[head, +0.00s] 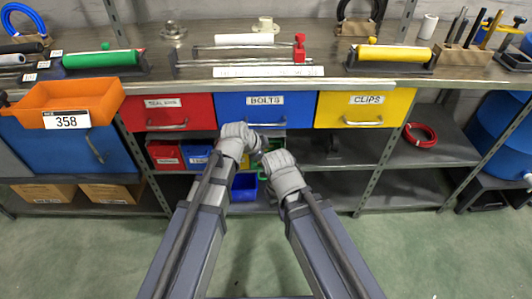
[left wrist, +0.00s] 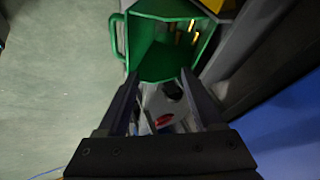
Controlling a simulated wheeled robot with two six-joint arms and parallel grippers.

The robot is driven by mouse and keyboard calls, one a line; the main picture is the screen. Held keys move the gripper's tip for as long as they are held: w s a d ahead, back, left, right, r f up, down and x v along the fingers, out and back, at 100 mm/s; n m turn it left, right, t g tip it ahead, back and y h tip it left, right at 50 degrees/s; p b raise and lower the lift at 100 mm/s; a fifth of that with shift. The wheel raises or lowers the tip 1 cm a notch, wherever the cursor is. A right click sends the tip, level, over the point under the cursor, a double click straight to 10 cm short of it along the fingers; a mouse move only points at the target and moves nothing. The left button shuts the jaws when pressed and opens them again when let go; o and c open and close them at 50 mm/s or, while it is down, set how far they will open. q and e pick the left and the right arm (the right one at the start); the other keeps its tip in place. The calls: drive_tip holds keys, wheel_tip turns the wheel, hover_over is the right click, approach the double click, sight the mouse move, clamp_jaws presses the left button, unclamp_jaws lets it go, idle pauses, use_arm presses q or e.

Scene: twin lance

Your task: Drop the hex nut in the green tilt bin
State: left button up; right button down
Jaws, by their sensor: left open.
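A green tilt bin (left wrist: 172,62) shows in the left wrist view, its open mouth toward the camera and a handle on its left side. Several brass-coloured pieces (left wrist: 185,32) lie inside it; I cannot tell whether one is a hex nut. My left gripper (left wrist: 160,76) is open, its two fingers apart at the bin's near edge, with nothing held between them. In the head view only a sliver of the green bin (head: 263,174) shows between my forearms. My right gripper is mostly hidden by its own wrist there. No hex nut can be made out.
Red, blue (head: 266,107) and yellow (head: 365,107) drawers are above. A blue bin (head: 245,187) and a red bin (head: 166,155) stand below. An orange bin (head: 68,97) is at left. The bench top (head: 330,84) holds rollers and tools. The floor is clear.

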use_arm(q)
drive_tip(key=shift+r, duration=0.1)
drive_tip(key=p+v, duration=0.6)
drive_tip(key=v, duration=0.1)
drive_tip(key=shift+s+r, duration=0.2)
drive_tip(key=shift+r, duration=0.05)
drive_tip(key=shift+a, duration=0.15)
idle(0.5)
drive_tip(key=s+a+r+n+g+y+p, duration=0.2)
drive_tip(key=s+r+n+g+y+p, duration=0.1)
drive_tip(key=s+r+n+p, duration=0.3)
drive_tip(key=s+a+r+n+g+y+p, duration=0.2)
drive_tip(key=s+r+n+p, duration=0.4)
drive_tip(key=s+r+p, duration=0.5)
wheel_tip(320, 180, up, 3)
drive_tip(key=g+y+p, duration=0.1)
drive_tip(key=p, duration=0.6)
drive_tip(key=shift+a, duration=0.2)
